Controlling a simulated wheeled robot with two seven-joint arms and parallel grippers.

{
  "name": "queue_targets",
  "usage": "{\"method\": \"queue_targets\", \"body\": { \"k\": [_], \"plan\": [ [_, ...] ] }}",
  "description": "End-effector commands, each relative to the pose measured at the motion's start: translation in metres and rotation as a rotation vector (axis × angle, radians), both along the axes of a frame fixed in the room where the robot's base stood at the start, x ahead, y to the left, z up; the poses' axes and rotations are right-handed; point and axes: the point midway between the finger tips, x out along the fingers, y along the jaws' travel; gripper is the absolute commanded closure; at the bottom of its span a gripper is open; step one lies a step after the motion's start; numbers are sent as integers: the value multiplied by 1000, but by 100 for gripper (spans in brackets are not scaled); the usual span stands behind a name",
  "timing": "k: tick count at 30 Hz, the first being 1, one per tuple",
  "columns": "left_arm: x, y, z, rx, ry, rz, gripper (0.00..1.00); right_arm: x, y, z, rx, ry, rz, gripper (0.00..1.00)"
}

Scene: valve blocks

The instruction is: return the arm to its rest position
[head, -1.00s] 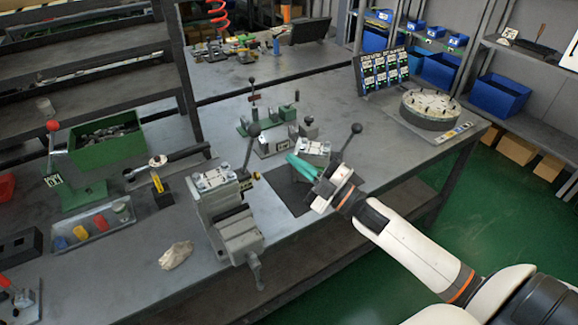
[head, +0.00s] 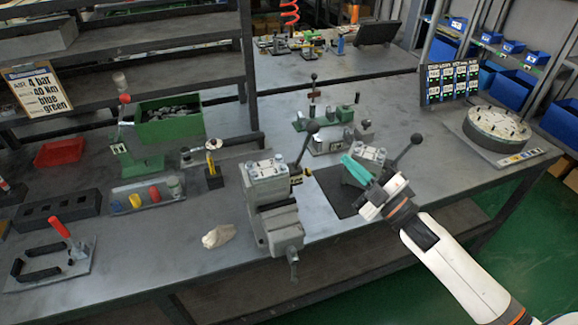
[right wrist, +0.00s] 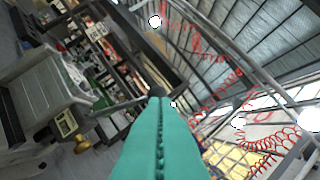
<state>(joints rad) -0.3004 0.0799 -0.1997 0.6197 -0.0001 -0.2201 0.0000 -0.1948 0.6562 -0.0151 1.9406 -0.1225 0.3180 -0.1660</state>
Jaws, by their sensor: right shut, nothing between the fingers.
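My right gripper (head: 354,170) has teal fingers and reaches in from the lower right over the bench. Its fingers are together with nothing between them. They also fill the lower middle of the right wrist view (right wrist: 160,135), pressed along one seam. In the head view they are just in front of a grey valve block (head: 370,154) with a black-knobbed lever; I cannot tell whether they touch it. Another block with a lever is clamped in a grey vise (head: 272,205) to the left. My left gripper is not in view.
A dark mat (head: 338,192) lies under the gripper. A round turntable (head: 497,127) stands at the right. A green bin (head: 169,122), a tray of coloured parts (head: 147,196) and a toggle clamp (head: 60,245) are at the left. A crumpled cloth (head: 218,236) lies near the front edge.

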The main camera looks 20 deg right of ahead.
Motion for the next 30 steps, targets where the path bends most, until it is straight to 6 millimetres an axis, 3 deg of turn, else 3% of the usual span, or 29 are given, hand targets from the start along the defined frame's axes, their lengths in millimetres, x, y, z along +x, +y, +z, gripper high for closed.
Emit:
{"method": "queue_targets", "body": {
  "k": [8, 14, 17, 22, 25, 30],
  "plan": [
    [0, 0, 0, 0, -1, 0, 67, 0, 2, -10, 29, 58, -34, 100],
    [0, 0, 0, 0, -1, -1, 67, -12, 11, -64, 161, 369, -210, 100],
    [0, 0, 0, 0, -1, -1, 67, -32, 17, -100, 237, 580, -314, 100],
    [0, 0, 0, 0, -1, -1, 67, -85, 33, -153, 345, 945, -477, 100],
    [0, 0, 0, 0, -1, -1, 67, -120, 43, -173, 386, 1128, -549, 100],
    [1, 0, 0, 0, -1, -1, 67, -169, 57, -191, 426, 1358, -632, 100]
  ]
}}
